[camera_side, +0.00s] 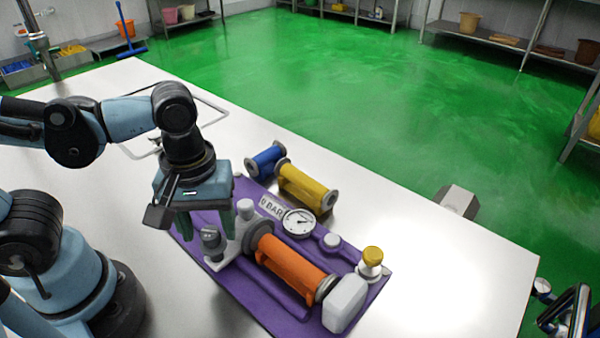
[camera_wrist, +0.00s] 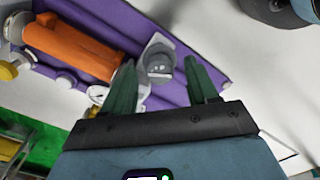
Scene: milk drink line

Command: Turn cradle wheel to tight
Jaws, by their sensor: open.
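A dark grey knob, which looks like the cradle wheel (camera_side: 212,243), stands on a white bracket at the left end of the purple base (camera_side: 262,297). An orange cylinder (camera_side: 292,262) lies in the cradle to its right. My gripper (camera_side: 208,228) points down over the wheel, its green fingers apart. In the wrist view the grey wheel (camera_wrist: 160,67) shows between the open fingertips (camera_wrist: 160,63), nearer the left one. I cannot tell whether either finger touches it. The orange cylinder (camera_wrist: 72,48) also shows at upper left there. The wheel's setting cannot be read.
A pressure gauge (camera_side: 299,222) and a BAR label stand behind the orange cylinder. A yellow-capped fitting (camera_side: 372,256) and a white block (camera_side: 345,303) are at the base's right end. Yellow (camera_side: 306,188) and blue (camera_side: 265,160) cylinders lie behind.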

